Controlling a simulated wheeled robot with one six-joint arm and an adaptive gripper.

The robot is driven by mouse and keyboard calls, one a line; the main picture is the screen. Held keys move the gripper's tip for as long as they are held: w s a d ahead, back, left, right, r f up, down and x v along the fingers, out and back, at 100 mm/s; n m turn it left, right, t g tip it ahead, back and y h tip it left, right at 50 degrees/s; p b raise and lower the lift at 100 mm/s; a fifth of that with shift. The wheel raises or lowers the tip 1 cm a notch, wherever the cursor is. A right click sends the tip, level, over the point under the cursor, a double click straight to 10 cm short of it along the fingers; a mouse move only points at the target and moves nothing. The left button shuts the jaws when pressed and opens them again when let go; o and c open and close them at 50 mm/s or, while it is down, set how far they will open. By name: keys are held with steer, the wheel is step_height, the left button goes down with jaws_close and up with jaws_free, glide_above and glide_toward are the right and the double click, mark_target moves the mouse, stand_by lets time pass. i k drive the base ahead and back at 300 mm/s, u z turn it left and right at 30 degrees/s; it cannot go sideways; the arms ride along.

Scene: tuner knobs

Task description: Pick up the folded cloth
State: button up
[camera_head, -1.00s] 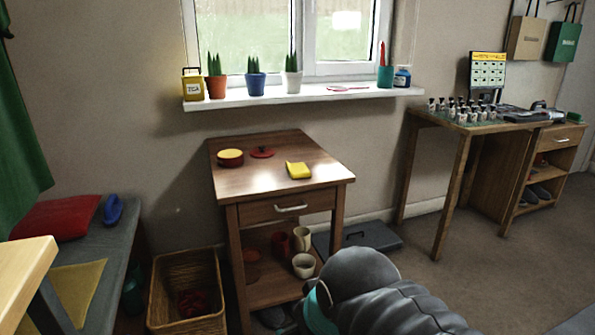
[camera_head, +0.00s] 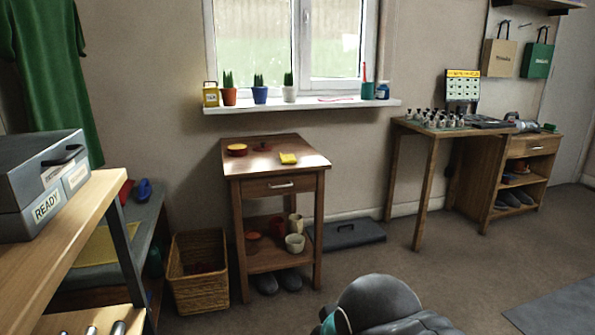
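The folded cloth (camera_head: 288,158) is small and yellow. It lies flat on the top of the wooden side table (camera_head: 275,144), towards its right side. My arm shows only as a dark grey rounded link at the bottom of the head view, with a bit of teal at its left. My gripper is out of view. The arm link is well apart from the cloth, nearer to me and lower in the picture.
A wicker basket (camera_head: 198,285) stands left of the table. A workbench (camera_head: 100,215) with a grey case (camera_head: 40,185) fills the left foreground. The carpet in front is open.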

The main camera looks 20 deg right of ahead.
mark_target(289, 159)
steer(key=z, duration=1.05)
steer(key=i, duration=2.2)
steer(key=u, duration=0.55)
